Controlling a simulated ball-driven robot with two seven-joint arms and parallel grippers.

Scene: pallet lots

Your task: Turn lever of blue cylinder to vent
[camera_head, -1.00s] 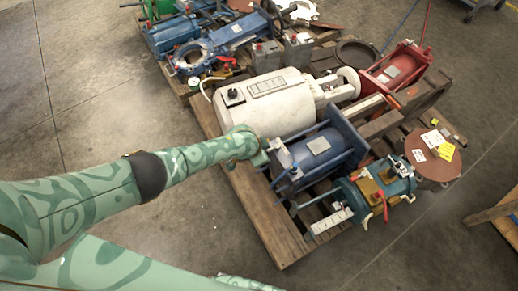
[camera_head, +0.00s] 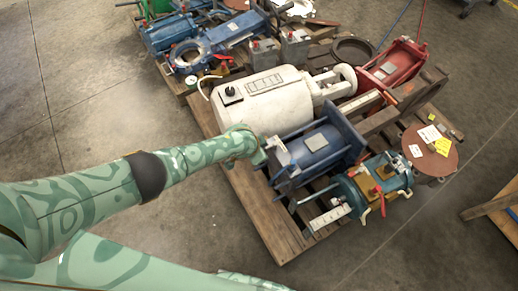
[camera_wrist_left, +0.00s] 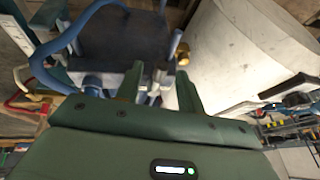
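The blue cylinder (camera_head: 316,143) lies on its side on the wooden pallet, with a pale label on top. In the left wrist view its dark blue body (camera_wrist_left: 115,38) fills the upper left, close ahead of the fingers. My left gripper (camera_wrist_left: 160,85) has its two fingers apart, with a small pale metal fitting (camera_wrist_left: 155,92) showing between them. I cannot tell whether they touch it, or whether it is the lever. In the head view my left gripper (camera_head: 259,157) is at the cylinder's near left end, mostly hidden by my wrist. My right gripper is out of view.
A large white cylinder (camera_head: 262,103) lies close behind my left gripper. A teal valve unit (camera_head: 372,185) with red handles stands to the right of the blue cylinder. The pallet's front left boards (camera_head: 262,215) are bare. Another loaded pallet is behind.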

